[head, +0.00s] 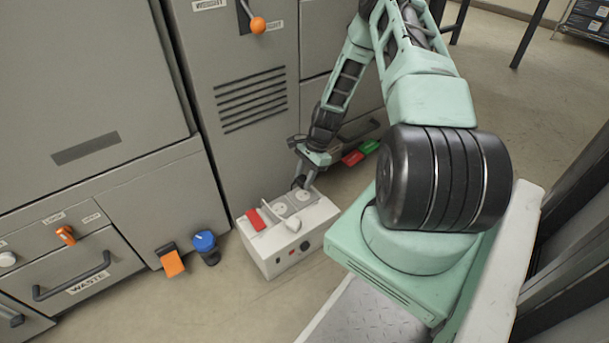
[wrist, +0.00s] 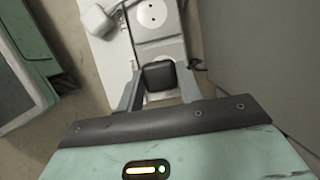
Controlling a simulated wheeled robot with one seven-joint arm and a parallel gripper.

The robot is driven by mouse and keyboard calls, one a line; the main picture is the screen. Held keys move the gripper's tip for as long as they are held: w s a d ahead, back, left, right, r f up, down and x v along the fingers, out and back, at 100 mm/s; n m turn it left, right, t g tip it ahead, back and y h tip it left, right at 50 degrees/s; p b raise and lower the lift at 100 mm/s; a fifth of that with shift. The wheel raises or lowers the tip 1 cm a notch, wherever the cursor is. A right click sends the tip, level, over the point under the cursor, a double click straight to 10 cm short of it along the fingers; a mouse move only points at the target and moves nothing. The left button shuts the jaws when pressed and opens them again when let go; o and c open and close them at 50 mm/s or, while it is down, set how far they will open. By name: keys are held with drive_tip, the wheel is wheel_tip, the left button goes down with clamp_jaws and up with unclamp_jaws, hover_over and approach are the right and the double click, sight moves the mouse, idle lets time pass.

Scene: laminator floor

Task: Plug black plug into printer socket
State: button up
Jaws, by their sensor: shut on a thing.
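A black plug (wrist: 158,76) is held between the two fingers of my gripper (wrist: 159,84) in the wrist view. In the head view my gripper (head: 304,182) reaches down at the far end of a white socket box (head: 268,262) on the floor. The box top has two round sockets, one nearer the middle (head: 281,209) and one at the far end (head: 304,196). In the wrist view the plug overlaps the edge of the closer socket plate (wrist: 160,50); I cannot tell whether it touches. The other socket plate (wrist: 151,14) is bare. No label naming the printer socket is readable.
A white plug (head: 293,224) and a red piece (head: 255,219) are on the box top. A blue-topped container (head: 206,247) and an orange-and-black item (head: 171,262) stand left. Grey cabinets (head: 245,100) rise behind. Red (head: 352,157) and green (head: 369,146) pieces lie beyond my gripper.

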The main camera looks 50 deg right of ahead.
sight(304, 194)
drive_tip(key=shift+f+b, duration=0.3)
drive_tip(key=shift+f, duration=0.7)
drive_tip(key=shift+f, duration=0.25)
drive_tip(key=shift+f+b, duration=0.35)
drive_tip(key=shift+f, duration=0.35)
drive_tip(key=shift+f, duration=0.6)
idle(1.9)
drive_tip(key=o, duration=1.5)
drive_tip(key=shift+r+p, duration=0.15)
drive_tip(key=shift+p, duration=0.25)
drive_tip(key=shift+r+p, duration=3.15)
drive_tip(key=shift+r, duration=0.25)
